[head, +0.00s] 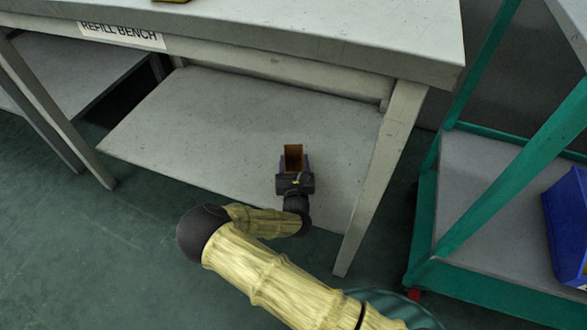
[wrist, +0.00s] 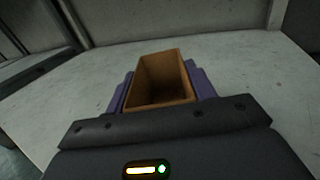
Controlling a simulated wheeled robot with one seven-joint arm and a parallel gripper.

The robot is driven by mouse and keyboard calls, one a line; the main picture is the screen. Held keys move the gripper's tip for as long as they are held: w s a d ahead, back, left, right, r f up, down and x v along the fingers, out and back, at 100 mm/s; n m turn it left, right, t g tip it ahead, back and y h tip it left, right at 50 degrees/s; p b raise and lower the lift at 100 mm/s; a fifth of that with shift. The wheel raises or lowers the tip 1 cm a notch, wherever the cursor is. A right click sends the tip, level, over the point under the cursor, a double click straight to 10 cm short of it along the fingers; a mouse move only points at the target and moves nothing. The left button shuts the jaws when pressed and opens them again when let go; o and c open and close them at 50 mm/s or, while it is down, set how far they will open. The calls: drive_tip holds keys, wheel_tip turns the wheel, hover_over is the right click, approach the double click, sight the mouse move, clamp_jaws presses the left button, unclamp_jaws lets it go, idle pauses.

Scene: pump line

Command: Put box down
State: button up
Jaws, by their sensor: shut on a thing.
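The box (wrist: 158,80) is a small open-topped brown box, and its inside looks empty in the wrist view. It also shows in the head view (head: 293,153), over the right part of the bench's lower shelf (head: 215,120). My gripper (head: 294,165) is shut on the box, with one purple finger on each side of it in the wrist view (wrist: 160,92). The box looks upright. Its underside is hidden, so I cannot tell whether it touches the shelf.
The refill bench's top (head: 300,30) overhangs the shelf, and a bench leg (head: 380,175) stands to the right of my gripper. A green-framed rack (head: 425,225) with a blue bin (head: 570,225) stands further right. The shelf left of the box is clear.

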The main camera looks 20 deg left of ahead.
drive_tip(key=shift+f, duration=0.75)
drive_tip(key=shift+r, duration=0.1)
drive_tip(key=o, duration=1)
drive_tip(key=shift+a, duration=0.1)
drive_tip(key=shift+c, duration=0.2)
